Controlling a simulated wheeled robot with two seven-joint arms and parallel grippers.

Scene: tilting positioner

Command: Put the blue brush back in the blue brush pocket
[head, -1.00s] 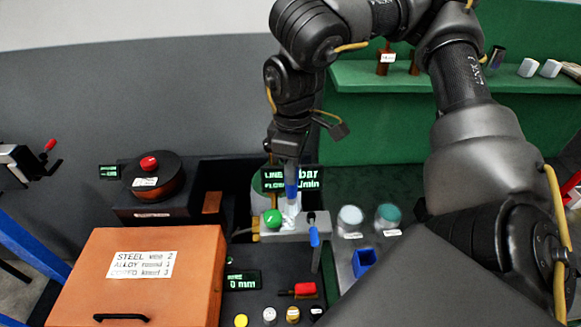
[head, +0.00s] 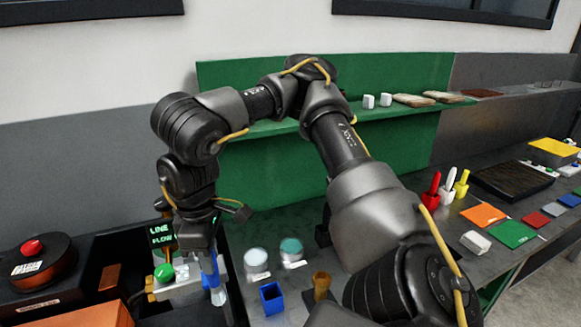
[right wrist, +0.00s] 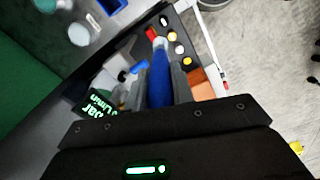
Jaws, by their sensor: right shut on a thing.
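My right gripper (head: 208,254) is shut on the blue brush (head: 210,276), which hangs with its pale tip downward at the lower left of the head view. In the right wrist view the brush's blue handle (right wrist: 159,80) sits between the two fingers. The blue brush pocket (head: 272,298), an open square blue holder, stands to the right of the brush and apart from it. A blue shape at the top of the right wrist view (right wrist: 111,4) looks like this pocket. My left gripper is not in view.
The positioner with a green knob (head: 164,272) is left of the brush. Two lidded jars (head: 256,262) stand behind the pocket, and a brass-coloured cup (head: 320,284) is to its right. Red, white and yellow brushes (head: 461,184) stand farther right. My right arm covers the bench's middle.

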